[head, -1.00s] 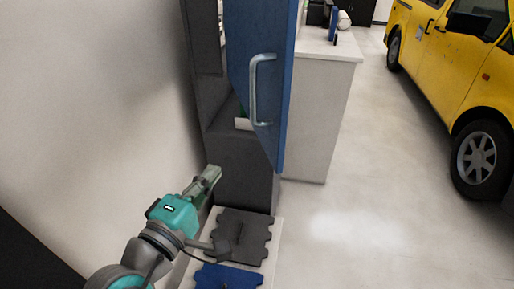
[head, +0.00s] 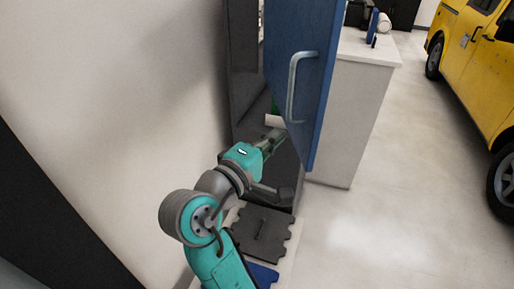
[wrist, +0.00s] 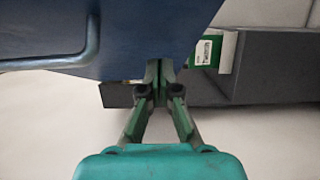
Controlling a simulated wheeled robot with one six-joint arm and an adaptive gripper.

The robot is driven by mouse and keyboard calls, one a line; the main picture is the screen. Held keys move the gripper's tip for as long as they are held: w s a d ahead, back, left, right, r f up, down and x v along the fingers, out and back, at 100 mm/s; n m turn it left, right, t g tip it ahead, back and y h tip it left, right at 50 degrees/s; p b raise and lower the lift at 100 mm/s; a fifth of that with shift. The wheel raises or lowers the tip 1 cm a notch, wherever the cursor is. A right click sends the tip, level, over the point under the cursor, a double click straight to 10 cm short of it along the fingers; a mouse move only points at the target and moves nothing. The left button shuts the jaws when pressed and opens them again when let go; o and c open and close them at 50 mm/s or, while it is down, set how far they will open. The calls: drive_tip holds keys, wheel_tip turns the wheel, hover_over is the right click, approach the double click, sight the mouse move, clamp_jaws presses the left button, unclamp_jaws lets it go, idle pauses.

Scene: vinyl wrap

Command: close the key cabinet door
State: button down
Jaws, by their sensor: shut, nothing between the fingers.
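The key cabinet (head: 244,95) is a dark grey body standing against the wall, and its blue door (head: 325,70) stands open. The door has a grey bar handle (head: 293,88). In the wrist view the blue door (wrist: 130,35) fills the upper left, with its handle (wrist: 85,55) at the left edge. My gripper (head: 280,136) is low by the door's lower edge, near the cabinet opening. In the wrist view my gripper (wrist: 160,70) is shut and empty, its tips over the door's lower edge. I cannot tell whether they touch it.
A green and white box (wrist: 212,50) sits in the cabinet. A dark interlocking mat (head: 262,233) and a blue one (head: 262,275) lie below. A white counter (head: 350,120) stands behind the door. A yellow van (head: 475,60) is at right, with clear floor between.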

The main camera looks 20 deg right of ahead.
drive_tip(key=shift+s+d, duration=0.2)
drive_tip(key=shift+d, duration=1.15)
drive_tip(key=shift+d, duration=0.1)
